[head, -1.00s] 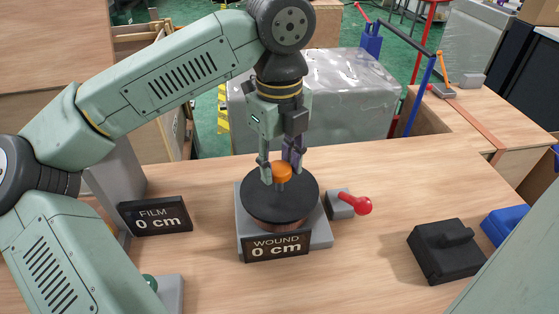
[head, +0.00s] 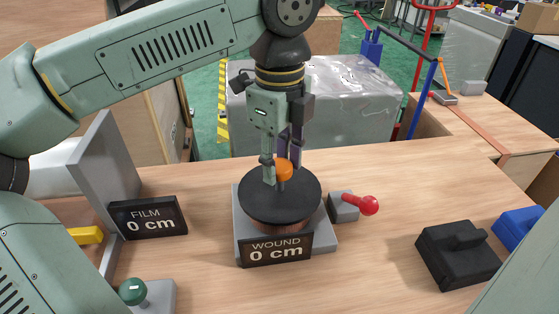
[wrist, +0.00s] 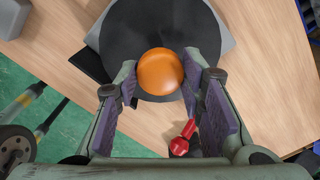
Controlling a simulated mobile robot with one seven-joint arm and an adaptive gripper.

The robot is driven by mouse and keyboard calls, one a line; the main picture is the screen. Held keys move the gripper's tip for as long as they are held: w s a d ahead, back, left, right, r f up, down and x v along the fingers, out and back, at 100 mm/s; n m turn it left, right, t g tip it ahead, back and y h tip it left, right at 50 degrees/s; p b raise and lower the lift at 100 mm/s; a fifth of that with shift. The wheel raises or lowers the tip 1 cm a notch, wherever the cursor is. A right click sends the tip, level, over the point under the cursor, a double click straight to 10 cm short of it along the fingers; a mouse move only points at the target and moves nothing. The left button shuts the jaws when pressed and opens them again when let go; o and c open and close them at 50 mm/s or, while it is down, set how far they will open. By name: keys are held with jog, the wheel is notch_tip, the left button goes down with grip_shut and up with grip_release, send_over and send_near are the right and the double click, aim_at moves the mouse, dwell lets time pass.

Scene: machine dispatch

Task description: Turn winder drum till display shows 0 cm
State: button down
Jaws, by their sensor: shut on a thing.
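The winder drum (head: 262,208) has a black round top and a copper-brown side, and sits on a grey base. An orange knob (head: 284,169) stands on its top, toward the back and slightly right. My gripper (head: 278,172) points down and is shut on the knob. In the wrist view the orange knob (wrist: 160,72) is between the two fingers, over the drum's black top (wrist: 124,30). The WOUND display (head: 275,251) at the base's front reads 0 cm. The FILM display (head: 148,217) to the left also reads 0 cm.
A red-tipped lever (head: 369,205) on a grey block stands just right of the drum. A black block (head: 458,255) and a blue block (head: 518,226) lie farther right. A green knob (head: 132,291) is at front left, with a yellow part (head: 86,235) behind it.

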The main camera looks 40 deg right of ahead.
jog(key=c, duration=1.1)
grip_release()
jog(key=shift+o, duration=0.2)
notch_tip(320, 180, up, 12)
